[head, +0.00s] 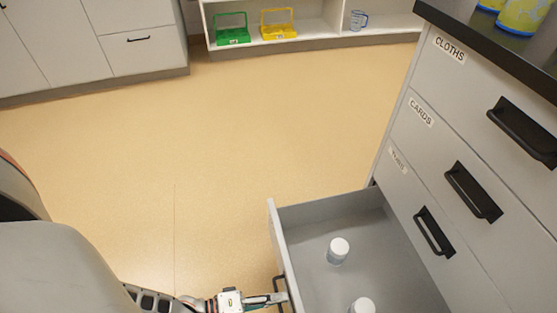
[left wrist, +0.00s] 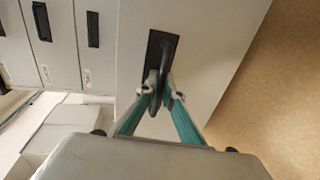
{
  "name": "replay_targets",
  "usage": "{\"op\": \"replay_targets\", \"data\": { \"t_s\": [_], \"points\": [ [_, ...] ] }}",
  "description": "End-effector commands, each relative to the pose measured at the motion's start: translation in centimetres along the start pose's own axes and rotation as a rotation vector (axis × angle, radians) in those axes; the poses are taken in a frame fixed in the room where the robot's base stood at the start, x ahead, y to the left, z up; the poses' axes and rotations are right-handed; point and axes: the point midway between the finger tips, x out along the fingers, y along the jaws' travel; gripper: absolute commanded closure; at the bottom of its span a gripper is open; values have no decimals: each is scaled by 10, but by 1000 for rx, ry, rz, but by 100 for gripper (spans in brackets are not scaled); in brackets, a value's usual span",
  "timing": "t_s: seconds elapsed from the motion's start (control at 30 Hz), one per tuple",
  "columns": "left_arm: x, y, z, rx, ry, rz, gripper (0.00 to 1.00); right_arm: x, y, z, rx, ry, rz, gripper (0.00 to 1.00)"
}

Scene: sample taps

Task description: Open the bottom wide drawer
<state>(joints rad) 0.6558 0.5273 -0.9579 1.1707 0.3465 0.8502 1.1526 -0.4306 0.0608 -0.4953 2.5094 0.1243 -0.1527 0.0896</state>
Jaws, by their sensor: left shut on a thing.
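The bottom wide drawer (head: 277,228) stands pulled well out of the grey cabinet at the right of the head view. Its inside shows two clear bottles with white caps, one (head: 338,252) near the middle and one (head: 362,306) cut off by the lower edge. My left gripper (head: 276,298) is shut on the drawer's black handle (head: 281,290). In the left wrist view the teal fingers (left wrist: 161,93) close around the handle (left wrist: 160,58) on the pale drawer front (left wrist: 215,45). My right gripper is in neither view.
Shut drawers labelled CLOTHS (head: 470,75) and CARDS (head: 430,125) are above, with black handles. The dark countertop (head: 500,45) overhangs them. A low shelf (head: 300,30) with green and yellow carriers stands at the back. The tan floor (head: 200,140) left of the drawer is clear.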

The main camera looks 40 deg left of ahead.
Motion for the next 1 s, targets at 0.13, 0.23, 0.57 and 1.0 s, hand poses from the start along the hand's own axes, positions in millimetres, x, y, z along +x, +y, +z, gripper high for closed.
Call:
{"op": "replay_targets", "data": {
  "t_s": [0.13, 0.23, 0.57, 1.0],
  "points": [
    [0, 0, 2, -1, -2, 1, 100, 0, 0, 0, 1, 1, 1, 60],
    [0, 0, 2, -1, -2, 1, 100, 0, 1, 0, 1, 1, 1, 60],
    [0, 0, 2, -1, -2, 1, 87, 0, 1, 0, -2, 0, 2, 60],
    [-3, 13, 0, -3, 1, 2, 87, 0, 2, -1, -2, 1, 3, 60]
  ]
}}
